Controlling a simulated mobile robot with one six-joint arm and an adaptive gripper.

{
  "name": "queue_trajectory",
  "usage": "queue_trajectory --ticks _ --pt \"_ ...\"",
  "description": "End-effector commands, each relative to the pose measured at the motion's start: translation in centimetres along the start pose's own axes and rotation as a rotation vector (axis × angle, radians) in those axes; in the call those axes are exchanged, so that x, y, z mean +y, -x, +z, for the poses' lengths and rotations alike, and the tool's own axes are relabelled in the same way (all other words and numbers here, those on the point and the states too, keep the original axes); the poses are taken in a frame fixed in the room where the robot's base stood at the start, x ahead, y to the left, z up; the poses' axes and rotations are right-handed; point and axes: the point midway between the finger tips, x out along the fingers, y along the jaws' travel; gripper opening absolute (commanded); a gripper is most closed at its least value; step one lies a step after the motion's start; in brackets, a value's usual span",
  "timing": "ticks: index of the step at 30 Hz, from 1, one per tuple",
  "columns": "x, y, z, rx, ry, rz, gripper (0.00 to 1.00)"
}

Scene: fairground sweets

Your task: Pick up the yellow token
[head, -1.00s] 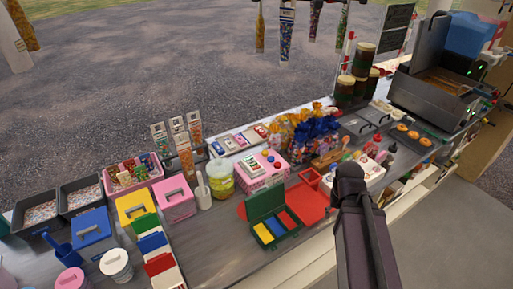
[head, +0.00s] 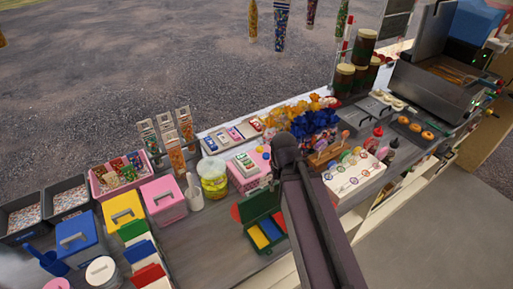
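A small open green case (head: 262,213) stands on the counter, left of my arm, with yellow, blue and red areas in its lower half. The yellow area (head: 258,237) is at its left end; I cannot tell whether it is a token, tokens or a lining. No single yellow token can be made out. My gripper cannot be made out; the arm hides that region.
Pink, yellow and blue lidded boxes line the left. Wrapped sweets (head: 315,123) and a white board of lollipops (head: 355,172) are on the right. Bare counter (head: 208,245) shows left of the case.

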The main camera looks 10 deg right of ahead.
Motion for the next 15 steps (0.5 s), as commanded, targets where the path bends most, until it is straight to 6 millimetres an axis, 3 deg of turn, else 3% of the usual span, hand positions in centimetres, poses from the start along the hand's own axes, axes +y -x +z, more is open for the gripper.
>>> queue_trajectory --ticks 9,12,15 --pt "-0.01 0.00 -0.01 0.000 0.000 0.000 0.57" --pt "-0.01 0.03 -0.14 0.000 0.001 0.000 0.87" --pt "-0.01 0.19 -0.81 0.000 0.005 0.000 0.87"
